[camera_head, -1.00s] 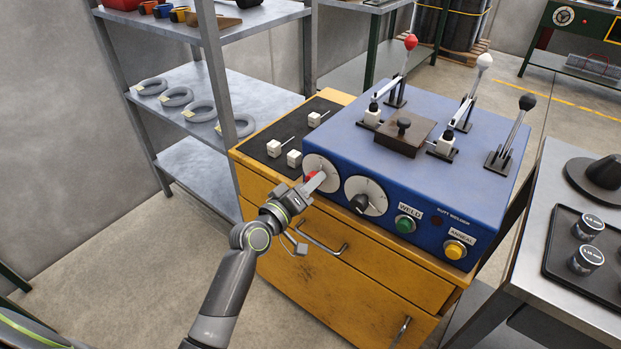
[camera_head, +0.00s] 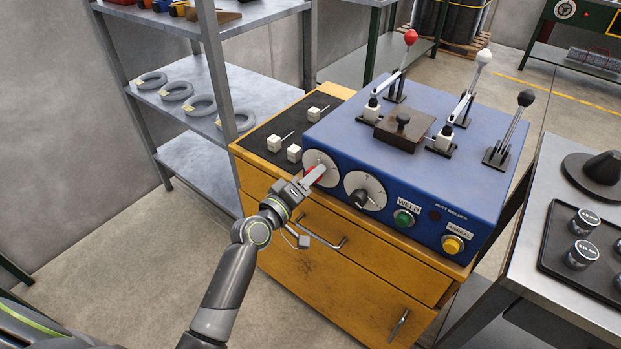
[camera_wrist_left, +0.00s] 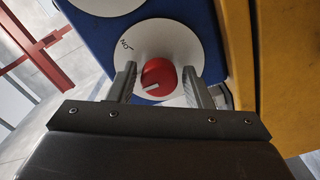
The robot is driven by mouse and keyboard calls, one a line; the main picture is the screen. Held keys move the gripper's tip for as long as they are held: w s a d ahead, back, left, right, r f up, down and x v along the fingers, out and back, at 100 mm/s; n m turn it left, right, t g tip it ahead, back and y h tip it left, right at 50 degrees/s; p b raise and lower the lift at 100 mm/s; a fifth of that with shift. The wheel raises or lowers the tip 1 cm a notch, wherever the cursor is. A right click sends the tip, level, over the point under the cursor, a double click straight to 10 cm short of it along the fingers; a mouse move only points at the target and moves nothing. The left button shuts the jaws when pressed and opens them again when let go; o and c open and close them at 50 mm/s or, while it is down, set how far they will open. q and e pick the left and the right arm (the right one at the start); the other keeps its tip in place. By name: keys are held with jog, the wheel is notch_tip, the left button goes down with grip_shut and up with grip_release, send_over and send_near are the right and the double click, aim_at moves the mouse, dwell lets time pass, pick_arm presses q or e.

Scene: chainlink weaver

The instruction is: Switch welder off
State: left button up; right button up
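The blue butt welder (camera_head: 405,189) stands on the yellow cabinet. On its front, the left white dial (camera_head: 317,158) carries a red knob (camera_head: 310,169), mostly hidden behind my left gripper (camera_head: 314,176). In the left wrist view, the red knob (camera_wrist_left: 158,76) sits between the two fingers of my left gripper (camera_wrist_left: 159,88), with a small gap visible on each side. The fingers are open around it. The knob's white mark points to the picture's left, slightly down. An "ON" label with a tick is on the dial (camera_wrist_left: 140,55), up and left of the knob. My right gripper is not in view.
A second dial (camera_head: 365,191) with a black knob, a green WELD button (camera_head: 403,218) and a yellow ANNEAL button (camera_head: 453,244) are to the right. Drawer handles stick out of the yellow cabinet (camera_head: 340,285) below. A grey shelf (camera_head: 180,75) stands left; a metal table (camera_head: 545,230) stands right.

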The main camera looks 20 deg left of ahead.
pick_arm(q)
jog(key=shift+o, duration=0.9)
jog(key=b+v, duration=0.2)
jog(key=v, duration=1.5)
jog(key=shift+s, duration=0.2)
jog(key=shift+a, duration=0.1)
